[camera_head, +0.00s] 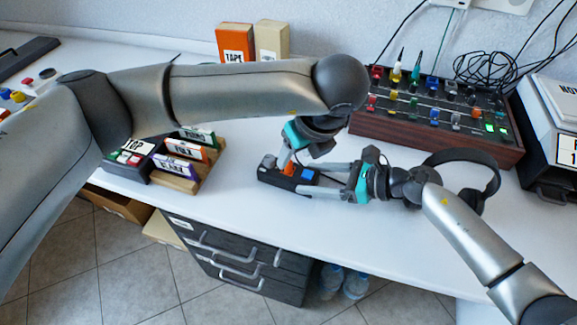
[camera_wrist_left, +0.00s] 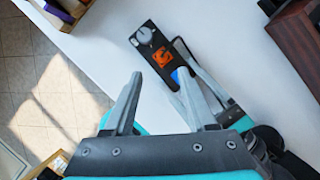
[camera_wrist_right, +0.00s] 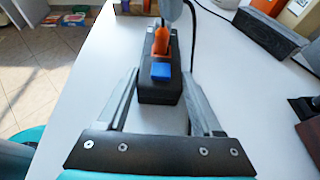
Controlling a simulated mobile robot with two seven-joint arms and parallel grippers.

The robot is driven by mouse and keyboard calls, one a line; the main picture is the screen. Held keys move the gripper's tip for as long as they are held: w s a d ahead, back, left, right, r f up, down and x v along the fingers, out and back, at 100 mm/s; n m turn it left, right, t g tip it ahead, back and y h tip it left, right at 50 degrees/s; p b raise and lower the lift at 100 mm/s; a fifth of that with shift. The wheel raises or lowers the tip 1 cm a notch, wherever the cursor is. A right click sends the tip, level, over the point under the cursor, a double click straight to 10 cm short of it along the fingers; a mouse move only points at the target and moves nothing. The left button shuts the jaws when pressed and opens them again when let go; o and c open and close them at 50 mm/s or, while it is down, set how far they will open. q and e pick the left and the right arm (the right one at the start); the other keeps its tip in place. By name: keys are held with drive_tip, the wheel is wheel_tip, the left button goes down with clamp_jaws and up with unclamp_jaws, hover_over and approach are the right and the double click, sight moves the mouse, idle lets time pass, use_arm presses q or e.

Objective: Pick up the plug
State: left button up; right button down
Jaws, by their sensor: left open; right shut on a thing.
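The orange plug (camera_head: 289,169) stands on a black block (camera_head: 270,175) with a blue patch (camera_head: 308,174), on the white desk. It also shows in the left wrist view (camera_wrist_left: 163,57) and the right wrist view (camera_wrist_right: 160,42). My right gripper (camera_wrist_right: 162,75) is shut on the black block, one finger along each side, behind the plug. My left gripper (camera_wrist_left: 160,75) is open and empty above the block; its fingers partly hide the plug in the head view. A grey round knob (camera_wrist_left: 145,34) is at the block's far end.
A mixer panel (camera_head: 435,105) stands at the back right, with headphones (camera_head: 480,165) in front. A rack of labelled boxes (camera_head: 185,180) is at left. Two boxes (camera_head: 236,42) stand at the back. The desk's front edge lies close to the block.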

sight(290, 163)
use_arm(q)
drive_tip(key=x, duration=0.2)
drive_tip(key=w+x, duration=0.1)
drive_tip(key=x, duration=0.2)
drive_tip(key=shift+a+f, duration=0.1)
drive_tip(key=shift+a, duration=0.05)
clamp_jaws()
idle(0.4)
